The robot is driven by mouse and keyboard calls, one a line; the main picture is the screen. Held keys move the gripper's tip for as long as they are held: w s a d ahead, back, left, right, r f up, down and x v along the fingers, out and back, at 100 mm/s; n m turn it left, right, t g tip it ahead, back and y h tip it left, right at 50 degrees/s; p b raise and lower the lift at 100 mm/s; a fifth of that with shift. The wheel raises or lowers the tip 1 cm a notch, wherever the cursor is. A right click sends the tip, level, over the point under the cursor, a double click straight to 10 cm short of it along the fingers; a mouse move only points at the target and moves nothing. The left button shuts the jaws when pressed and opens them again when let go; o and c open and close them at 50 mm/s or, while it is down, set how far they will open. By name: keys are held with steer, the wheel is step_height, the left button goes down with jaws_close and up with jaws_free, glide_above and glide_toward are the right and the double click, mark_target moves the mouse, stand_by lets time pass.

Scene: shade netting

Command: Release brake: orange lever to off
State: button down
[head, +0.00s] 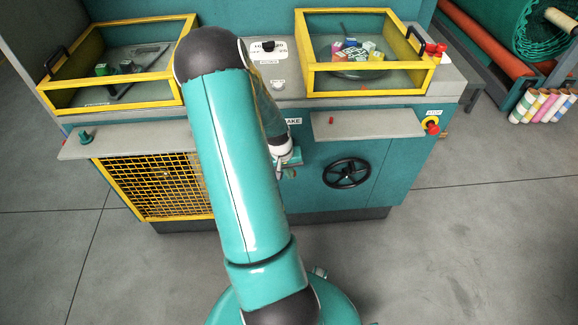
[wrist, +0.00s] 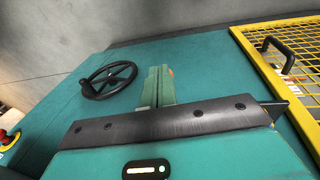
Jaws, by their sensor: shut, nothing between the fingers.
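My gripper (wrist: 159,85) is shut and empty, its green fingers together in front of the teal machine front. In the head view my gripper (head: 289,164) is partly hidden behind my arm, just below a label ending in "AKE" (head: 294,121). A small orange bit, perhaps the orange lever (wrist: 171,73), shows right at the fingertips in the wrist view. The fingers hide the rest of it, so I cannot tell its position or whether they touch it. I see no orange lever in the head view, where my arm covers that part of the panel.
A black handwheel (head: 346,173) is to the right of my gripper, under a grey shelf (head: 368,124). A yellow mesh guard (head: 155,188) is on the left. A red stop button (head: 432,128) sits at the right edge. The floor in front is free.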

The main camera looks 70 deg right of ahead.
steer(key=shift+w+x, duration=0.15)
steer(key=shift+x, duration=0.7)
steer(key=shift+w+x, duration=0.2)
steer(key=shift+x, duration=0.6)
steer(key=shift+a+f, duration=0.1)
steer(key=shift+f, duration=0.05)
